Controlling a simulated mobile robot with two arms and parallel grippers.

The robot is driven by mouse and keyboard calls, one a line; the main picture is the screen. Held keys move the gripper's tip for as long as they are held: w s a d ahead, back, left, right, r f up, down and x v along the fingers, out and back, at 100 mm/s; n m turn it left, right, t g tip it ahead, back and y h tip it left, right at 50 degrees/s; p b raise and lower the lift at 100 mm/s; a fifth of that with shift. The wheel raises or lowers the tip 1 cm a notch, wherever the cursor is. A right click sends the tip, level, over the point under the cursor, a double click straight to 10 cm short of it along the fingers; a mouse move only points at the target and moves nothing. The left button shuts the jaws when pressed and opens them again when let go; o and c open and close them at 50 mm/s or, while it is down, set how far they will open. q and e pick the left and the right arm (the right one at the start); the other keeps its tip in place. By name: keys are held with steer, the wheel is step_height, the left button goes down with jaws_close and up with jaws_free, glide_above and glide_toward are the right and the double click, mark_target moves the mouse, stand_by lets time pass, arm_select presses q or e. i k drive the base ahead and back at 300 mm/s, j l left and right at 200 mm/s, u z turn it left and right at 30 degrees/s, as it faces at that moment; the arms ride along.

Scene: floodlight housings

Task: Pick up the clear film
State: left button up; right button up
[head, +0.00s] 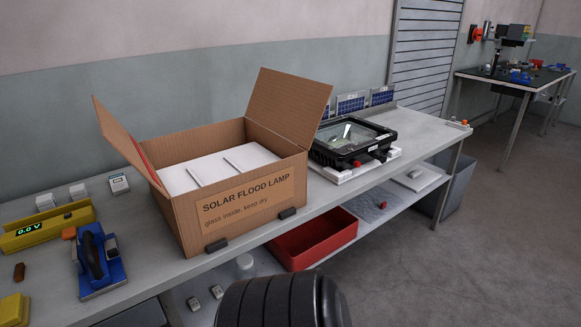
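I cannot clearly make out a separate clear film. A black floodlight housing (350,140) lies face up on a white support on the bench, right of the open box. Its glass front shows bright pale streaks, and I cannot tell whether these are film or reflections. Neither gripper's fingers show in the head view. A black ribbed part at the bottom centre seems to be mine, with no fingertips visible.
An open cardboard box (246,207) with white inserts stands mid-bench. A blue tool (98,262) and yellow meter (45,230) lie left of it. A red bin (312,238) sits on the lower shelf. Small solar panels (351,103) stand behind the floodlight.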

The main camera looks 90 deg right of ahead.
mark_target(374, 203)
steer(key=i+z, duration=0.1)
steer(key=z, duration=0.25)
steer(key=i+z, duration=0.1)
steer(key=z, duration=0.3)
steer(key=i+j+z, duration=0.1)
steer(key=z, duration=0.25)
